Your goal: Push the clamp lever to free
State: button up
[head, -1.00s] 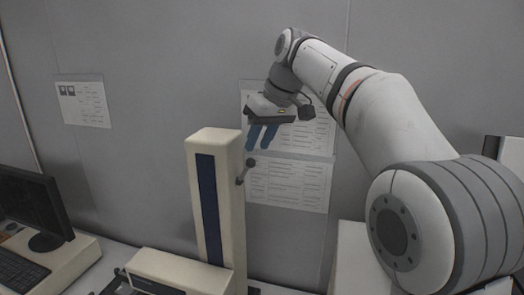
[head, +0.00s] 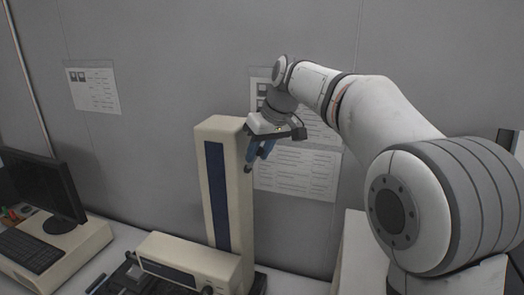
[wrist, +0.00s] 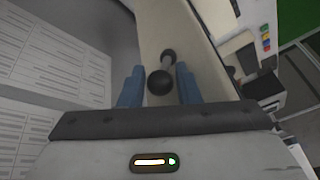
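The clamp lever is a dark rod with a round black knob (wrist: 160,82), standing out from the side of a tall cream column (head: 229,195). In the wrist view the knob lies between the two blue fingers of my gripper (wrist: 159,72), with a gap on both sides. My gripper is open and does not grip the knob. In the head view my gripper (head: 260,152) hangs beside the column's upper right side, fingers pointing down. The lever is mostly hidden there by the fingers; a dark end (head: 248,168) shows just below them.
A cream base unit (head: 188,262) stands before the column. A monitor (head: 42,188) and keyboard (head: 30,250) are at the left. Paper sheets (head: 296,172) hang on the grey wall close behind my gripper. A white box (head: 352,250) stands at the right.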

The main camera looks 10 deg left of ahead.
grip_shut()
